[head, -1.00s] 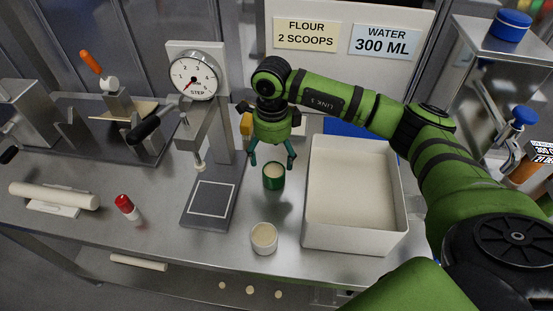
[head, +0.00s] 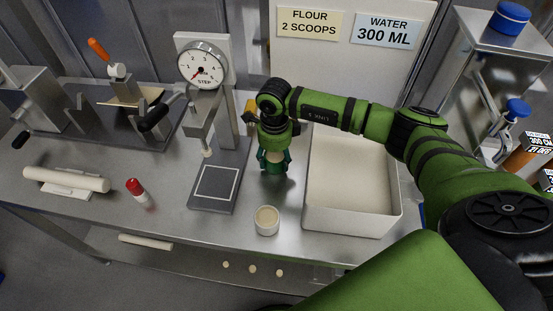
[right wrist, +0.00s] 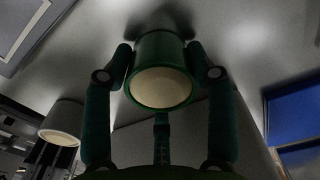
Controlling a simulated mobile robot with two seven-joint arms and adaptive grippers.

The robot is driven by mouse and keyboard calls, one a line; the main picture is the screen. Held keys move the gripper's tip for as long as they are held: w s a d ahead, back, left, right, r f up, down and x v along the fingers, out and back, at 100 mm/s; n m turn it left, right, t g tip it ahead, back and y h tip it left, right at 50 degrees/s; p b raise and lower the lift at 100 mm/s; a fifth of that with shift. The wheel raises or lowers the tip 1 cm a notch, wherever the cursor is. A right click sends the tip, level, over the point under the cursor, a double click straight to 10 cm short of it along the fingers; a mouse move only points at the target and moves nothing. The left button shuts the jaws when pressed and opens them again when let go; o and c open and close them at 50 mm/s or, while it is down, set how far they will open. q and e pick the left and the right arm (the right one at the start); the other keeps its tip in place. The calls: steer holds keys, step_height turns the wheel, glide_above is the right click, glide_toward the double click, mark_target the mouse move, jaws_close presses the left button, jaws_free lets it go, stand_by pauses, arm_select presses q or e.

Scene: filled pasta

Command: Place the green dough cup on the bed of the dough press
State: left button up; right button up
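The green dough cup (head: 272,168), with pale dough inside, stands upright on the steel table between the dough press and the white bin. My right gripper (head: 273,160) reaches down over it from above, one finger on each side. In the right wrist view the cup (right wrist: 162,72) sits between the fingertips (right wrist: 160,60), which appear to touch both of its sides. The dough press (head: 212,120) stands left of the cup, with a dial on top. Its flat grey bed (head: 217,187), marked with a white square outline, is empty. My left gripper is not in view.
A white cup of dough (head: 266,220) stands in front of the green cup. The large white bin (head: 350,222) is close on the right. The press handle (head: 155,117) juts out left.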

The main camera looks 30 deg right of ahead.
steer(key=shift+c, duration=0.6)
